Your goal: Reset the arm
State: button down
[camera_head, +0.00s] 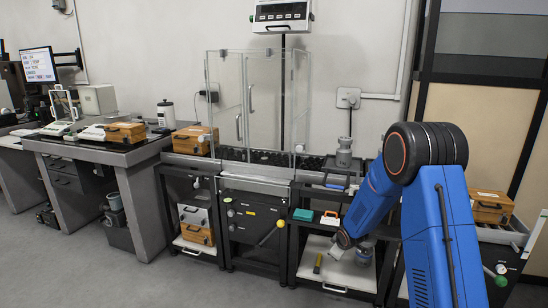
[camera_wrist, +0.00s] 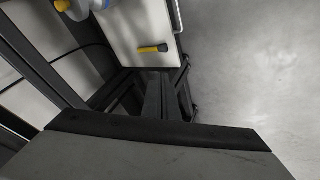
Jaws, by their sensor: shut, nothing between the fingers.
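My blue arm reaches in from the right in the head view and bends down over the front of the right-hand cart. At its lower end is my gripper (camera_head: 338,249), small and pale, low in front of the cart's lower white shelf (camera_head: 346,275). It is shut and holds nothing. Its fingers are hard to make out in the head view, and I cannot pick them out in the wrist view. The wrist view looks onto the white shelf (camera_wrist: 125,22), where a yellow and black handled tool (camera_wrist: 152,48) lies close to the edge.
A blue-grey object (camera_head: 363,253) stands on the shelf right of the yellow tool. A teal box (camera_head: 303,214) and an orange-and-white item (camera_head: 330,219) sit above. A glass enclosure (camera_head: 228,95) stands behind. Grey floor (camera_head: 205,285) is clear at the front left.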

jog(key=s+d+r+m+h, duration=0.1)
jog(key=s+d+r+m, duration=0.15)
jog(key=s+r, duration=0.95)
jog(key=s+d+r+m+h, duration=0.1)
jog(key=s+d+r+m, duration=0.15)
jog(key=s+r, duration=0.95)
jog(key=s+a+r+m+g, duration=0.1)
jog(key=s+r+m, duration=0.1)
jog(key=s, duration=1.3)
jog(key=s+a+r+m+g+y, duration=0.1)
jog(key=s+r+m, duration=0.2)
jog(key=s, duration=1.2)
jog(key=shift+a+r, duration=0.2)
jog(key=shift+r, duration=0.55)
